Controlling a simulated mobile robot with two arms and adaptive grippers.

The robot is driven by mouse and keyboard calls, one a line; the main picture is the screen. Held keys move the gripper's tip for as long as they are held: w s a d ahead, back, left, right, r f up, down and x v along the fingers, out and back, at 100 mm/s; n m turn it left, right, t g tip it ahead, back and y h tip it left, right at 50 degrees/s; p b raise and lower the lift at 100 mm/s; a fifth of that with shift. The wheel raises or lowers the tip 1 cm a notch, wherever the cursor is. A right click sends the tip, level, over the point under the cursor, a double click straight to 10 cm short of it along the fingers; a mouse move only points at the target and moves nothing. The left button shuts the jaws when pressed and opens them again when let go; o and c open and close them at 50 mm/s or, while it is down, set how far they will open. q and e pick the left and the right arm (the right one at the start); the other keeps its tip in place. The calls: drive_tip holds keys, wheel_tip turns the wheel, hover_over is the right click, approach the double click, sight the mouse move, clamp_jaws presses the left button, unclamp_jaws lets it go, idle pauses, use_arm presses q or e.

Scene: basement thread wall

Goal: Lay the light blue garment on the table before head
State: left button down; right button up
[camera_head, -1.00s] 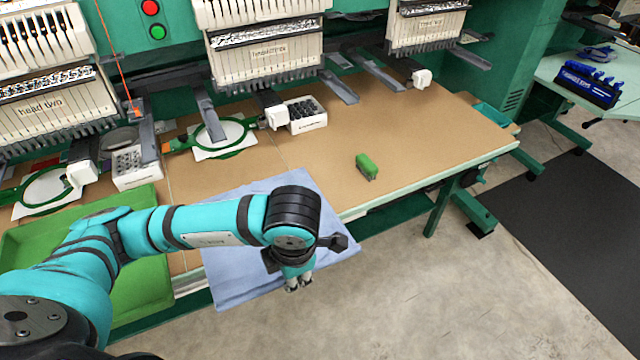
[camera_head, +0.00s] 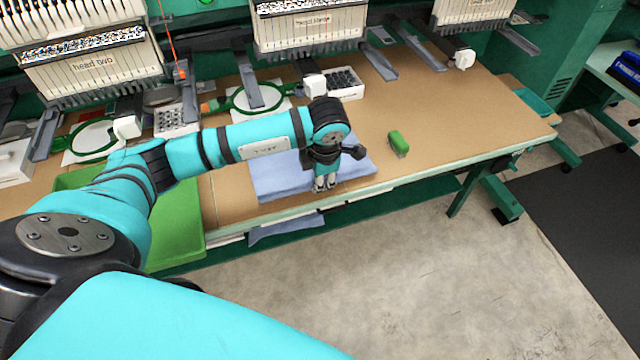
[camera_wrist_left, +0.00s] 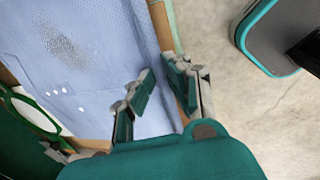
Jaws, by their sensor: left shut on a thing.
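The light blue garment (camera_head: 275,178) lies on the tan table (camera_head: 440,110) at its front edge, below the middle embroidery head and partly hidden under my left arm. A blue piece of cloth also shows below the table edge. In the left wrist view the garment (camera_wrist_left: 95,85) looks flat, with a grey speckled patch and a few small white spots. My left gripper (camera_head: 325,184) is at the garment's front right part by the table edge, its fingers (camera_wrist_left: 160,78) close together on the cloth. The pinched part is hidden. My right gripper is not in view.
A green tray (camera_head: 180,235) lies left of the garment. A small green object (camera_head: 398,143) stands to the right. The table beyond it is clear.

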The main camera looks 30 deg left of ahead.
use_arm(q)
wheel_tip(320, 180, down, 2)
drive_tip(key=shift+s+f+p, duration=0.1)
drive_tip(key=shift+f+p, duration=0.05)
drive_tip(key=shift+p, duration=0.3)
drive_tip(key=shift+f, duration=0.4)
drive_tip(key=c, duration=1.3)
unclamp_jaws()
drive_tip(key=r+b, duration=0.1)
drive_tip(key=r, duration=0.3)
drive_tip(key=s+d+r, duration=0.1)
drive_tip(key=r, duration=0.3)
drive_tip(key=d+r+b, duration=0.1)
drive_tip(key=r, duration=0.3)
drive_tip(key=shift+s+b, duration=0.25)
drive_tip(key=shift+b, duration=0.05)
